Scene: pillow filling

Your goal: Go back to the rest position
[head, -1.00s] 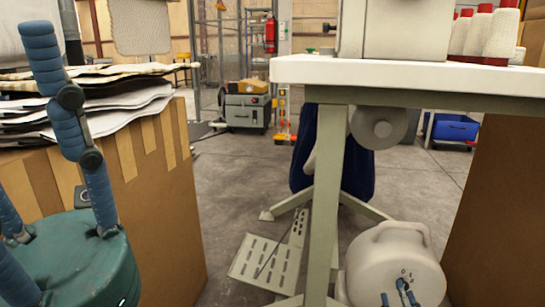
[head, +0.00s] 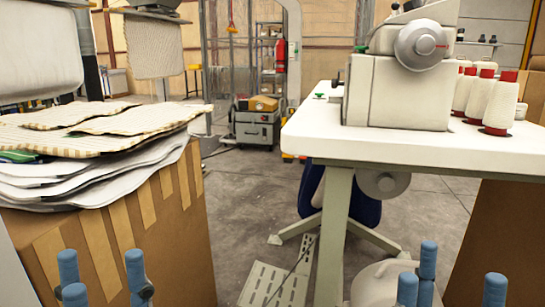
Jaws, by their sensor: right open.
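My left gripper (head: 104,275) shows at the bottom left as blue, segmented fingertips standing up. They are spread apart with nothing between them, in front of the cardboard box. My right gripper (head: 450,280) shows at the bottom right, also as blue fingertips spread apart and empty. It is below the front of the white sewing table (head: 400,150). The palms and most of both arms are out of the picture.
A cardboard box (head: 165,245) stacked with fabric pieces (head: 100,180) stands at the left. A sewing machine (head: 395,95) and thread cones (head: 497,105) sit on the table. A rounded white thing (head: 375,285) is below it. Grey floor (head: 235,205) is clear between box and table.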

